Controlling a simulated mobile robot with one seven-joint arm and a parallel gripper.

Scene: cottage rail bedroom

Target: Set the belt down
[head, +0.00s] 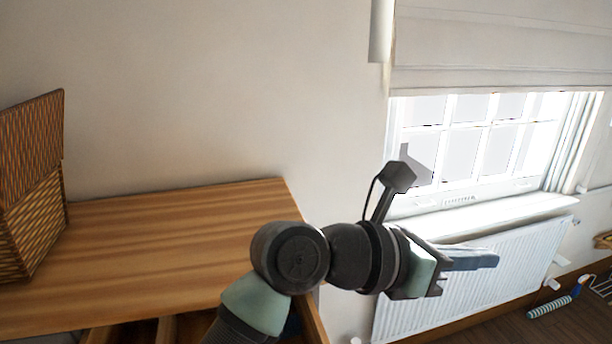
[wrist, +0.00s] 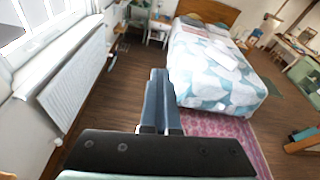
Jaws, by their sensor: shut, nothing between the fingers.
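My gripper (head: 494,261) reaches out to the right in the head view, in front of the radiator. Its two blue-grey fingers are together with nothing between them. They also show closed in the middle of the wrist view (wrist: 158,74), pointing out over the floor. I cannot make out a belt in either view. Something dark blue shows in small part beside my arm at the open drawer, too hidden to identify.
A wooden dresser (head: 190,235) with an open drawer (head: 140,334) is at left, bearing a wicker basket (head: 35,220). A white radiator (head: 500,290) is under the window. The wrist view shows a bed (wrist: 215,80), a pink rug (wrist: 215,140) and bare floor.

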